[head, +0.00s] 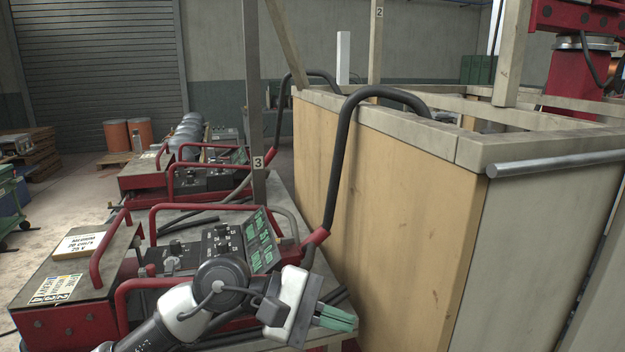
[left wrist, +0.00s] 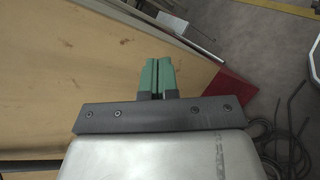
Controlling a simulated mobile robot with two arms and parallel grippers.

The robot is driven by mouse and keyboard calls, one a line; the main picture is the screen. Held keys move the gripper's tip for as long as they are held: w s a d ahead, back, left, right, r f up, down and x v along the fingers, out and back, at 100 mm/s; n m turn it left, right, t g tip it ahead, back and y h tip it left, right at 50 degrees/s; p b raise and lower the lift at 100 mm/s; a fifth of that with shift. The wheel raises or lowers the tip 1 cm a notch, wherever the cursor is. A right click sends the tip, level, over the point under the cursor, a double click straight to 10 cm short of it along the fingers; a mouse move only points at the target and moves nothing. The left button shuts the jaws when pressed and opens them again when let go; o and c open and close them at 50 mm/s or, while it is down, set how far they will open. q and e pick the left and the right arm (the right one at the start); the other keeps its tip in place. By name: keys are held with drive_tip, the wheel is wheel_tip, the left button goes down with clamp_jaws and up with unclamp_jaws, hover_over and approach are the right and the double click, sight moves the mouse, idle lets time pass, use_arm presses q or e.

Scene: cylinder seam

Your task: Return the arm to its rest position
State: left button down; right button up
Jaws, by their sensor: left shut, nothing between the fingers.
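My left arm comes in from the bottom left of the head view. Its left gripper (head: 338,318) has green fingertips that are together and hold nothing. In the left wrist view the same gripper (left wrist: 158,78) shows its two green fingers side by side, shut, with a tan wooden panel beyond them. In the head view the gripper is in front of the red control units and to the left of the large wooden-sided box (head: 400,215). My right gripper is not in view.
A red machine (head: 75,285) with a white label and a black control panel (head: 215,243) stand close behind my left arm. A thick black hose (head: 340,150) arches over the box edge. Dark cables (left wrist: 290,145) lie on the floor. Open floor (head: 85,190) shows at the left.

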use_arm(q)
drive_tip(key=w+a+r+n+t+h, duration=0.1)
drive_tip(key=a+r+n+t+h, duration=0.15)
drive_tip(key=n+t, duration=0.8)
drive_tip(key=a+r+n+t+h, duration=0.2)
drive_tip(key=a+n+t+h, duration=0.3)
drive_tip(key=n, duration=1.1)
drive_tip(key=w+a+f+n+t+y, duration=0.2)
drive_tip(key=a+f+n+t+y, duration=0.4)
drive_tip(key=n+y, duration=0.9)
drive_tip(key=s+a+f+n+g+y, duration=0.2)
drive_tip(key=a+f+n+g+y, duration=0.15)
drive_tip(key=f+n, duration=0.35)
drive_tip(key=s+a+f+n+g+y, duration=0.2)
drive_tip(key=s+a+f+n+y, duration=0.15)
drive_tip(key=f+n, duration=0.3)
drive_tip(key=s+a+f+n+g, duration=0.2)
drive_tip(key=s+f+n+g, duration=0.2)
drive_tip(key=s+f+g, duration=0.4)
drive_tip(key=s+a+f+n+g, duration=0.25)
drive_tip(key=s+f, duration=0.35)
drive_tip(key=s, duration=0.4)
wheel_tip(320, 180, down, 26)
drive_tip(key=s+d+g, duration=0.1)
drive_tip(key=g, duration=0.1)
drive_tip(key=s+a+f+g, duration=0.1)
drive_tip(key=s+a+f, duration=0.2)
drive_tip(key=s+f, duration=1.3)
drive_tip(key=shift+s+n, duration=0.3)
drive_tip(key=shift+n, duration=0.05)
